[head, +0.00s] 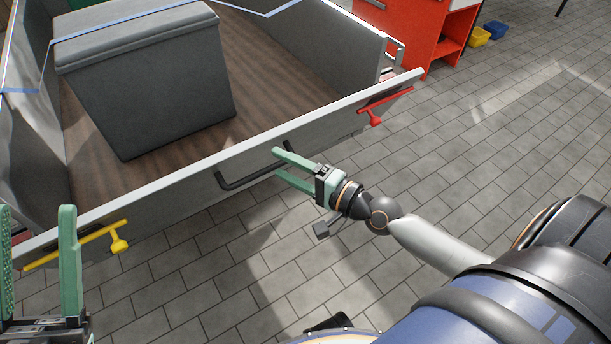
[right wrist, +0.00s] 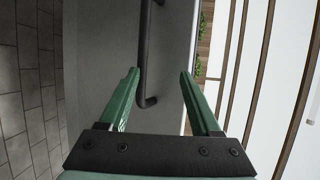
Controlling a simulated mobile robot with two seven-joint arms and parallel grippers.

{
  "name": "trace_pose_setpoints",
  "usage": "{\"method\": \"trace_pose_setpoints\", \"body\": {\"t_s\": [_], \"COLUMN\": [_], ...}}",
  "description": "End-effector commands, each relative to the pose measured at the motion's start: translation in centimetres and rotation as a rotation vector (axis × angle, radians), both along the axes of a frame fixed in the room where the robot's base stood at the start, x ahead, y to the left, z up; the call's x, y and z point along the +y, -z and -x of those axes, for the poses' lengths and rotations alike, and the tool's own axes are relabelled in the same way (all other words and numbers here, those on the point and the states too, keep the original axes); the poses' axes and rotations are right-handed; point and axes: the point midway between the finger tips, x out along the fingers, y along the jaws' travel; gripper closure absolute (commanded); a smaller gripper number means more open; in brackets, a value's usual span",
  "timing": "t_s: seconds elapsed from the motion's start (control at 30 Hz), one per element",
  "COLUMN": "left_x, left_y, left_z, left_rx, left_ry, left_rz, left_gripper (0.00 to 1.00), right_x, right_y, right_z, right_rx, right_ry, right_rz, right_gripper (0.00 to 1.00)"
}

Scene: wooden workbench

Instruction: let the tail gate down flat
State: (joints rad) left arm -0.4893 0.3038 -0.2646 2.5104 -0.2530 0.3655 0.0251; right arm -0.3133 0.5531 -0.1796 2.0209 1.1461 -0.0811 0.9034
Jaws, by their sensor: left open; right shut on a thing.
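The grey tail gate (head: 330,130) spans the rear of the cargo bed. Its top edge stands apart from the side wall's end at the right, so it looks tipped somewhat outward; the exact angle is hard to tell. A dark bar handle (head: 235,183) is on its outer face. My right gripper (head: 277,162) is at the right part of this handle, shut on it; the bar runs between the fingers in the right wrist view (right wrist: 149,60). A yellow latch (head: 85,243) is at the gate's left end, a red latch (head: 383,103) at its right. My left gripper (head: 36,212) is open and empty at lower left.
A grey lidded box (head: 150,85) stands on the bed's wooden floor (head: 265,75). A red cabinet (head: 420,30) stands beyond the bed, with yellow (head: 480,37) and blue (head: 495,30) bins near it. The tiled floor (head: 240,270) behind the gate shows free room.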

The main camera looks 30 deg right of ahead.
Motion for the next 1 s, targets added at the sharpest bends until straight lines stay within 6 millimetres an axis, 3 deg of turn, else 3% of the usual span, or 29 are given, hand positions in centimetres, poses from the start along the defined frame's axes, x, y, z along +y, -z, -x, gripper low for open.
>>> {"method": "trace_pose_setpoints", "body": {"t_s": [0.03,0.6,1.0], "left_x": [0.0,0.0,0.0], "left_y": [0.1,1.5,1.5], "left_z": [0.0,0.0,0.0], "left_rx": [0.0,0.001,0.001], "left_ry": [0.0,0.0,0.0], "left_rz": [0.0,0.0,0.0], "left_gripper": [0.48,0.48,0.48], "right_x": [-0.3,-1.8,-2.0], "right_y": [-0.7,-0.4,-0.7], "right_z": [0.2,3.8,4.1], "right_rx": [-0.018,-0.012,-0.017], "right_ry": [0.004,0.002,0.002], "right_rz": [0.0,0.0,-0.002], "right_gripper": [0.53,0.53,0.53]}}
